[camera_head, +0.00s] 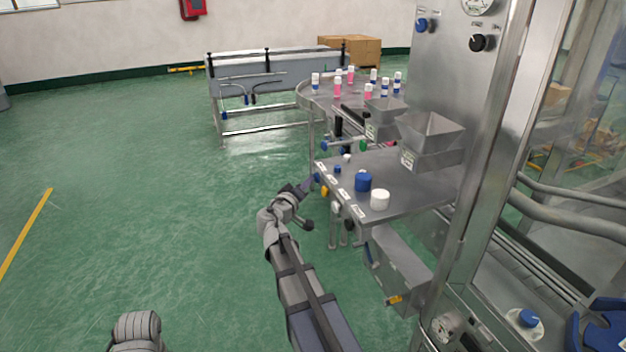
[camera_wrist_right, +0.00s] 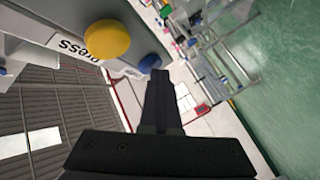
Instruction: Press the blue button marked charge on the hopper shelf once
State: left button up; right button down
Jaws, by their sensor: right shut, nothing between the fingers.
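The steel hopper shelf (camera_head: 415,190) has a row of buttons on its front edge. The blue button (camera_head: 316,177) is at the far end of that row, and its label is too small to read. My right gripper (camera_head: 309,183) is shut and empty, with its tips close to the blue button. In the right wrist view the shut fingertips (camera_wrist_right: 160,74) lie right beside the blue button (camera_wrist_right: 147,63); I cannot tell whether they touch. My left gripper is out of view.
A yellow button (camera_wrist_right: 107,39) labelled "press" sits beside the blue one. White (camera_head: 335,207) and black (camera_head: 350,224) buttons follow along the edge. The floor to the left is clear.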

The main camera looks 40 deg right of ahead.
dwell(0.4)
jog(key=shift+w+a, duration=0.15)
jog(key=shift+a, duration=0.75)
jog(key=a, duration=0.2)
jog(key=w+a, duration=0.1)
jog(key=a, duration=0.2)
jog(key=shift+w, duration=0.1)
dwell(0.5)
jog(key=s+a+f+n+g+y, duration=0.2)
jog(key=s+a+f, duration=0.4)
jog(key=s+a, duration=0.3)
jog(key=s+a+f+n+g+y, duration=0.1)
jog(key=s+a+f+g+y, duration=0.3)
jog(key=a, duration=1)
jog(key=s+a+f+n+g+y, duration=0.2)
jog(key=s+a+f+g+y, duration=0.1)
jog(key=s+a+f+y, duration=0.4)
jog(key=s+a+f, duration=0.3)
jog(key=s+a, duration=0.1)
jog(key=s, duration=0.2)
jog(key=shift+s+a+f+n, duration=0.2)
jog(key=shift+s+a+n, duration=0.1)
jog(key=shift+s+a, duration=0.05)
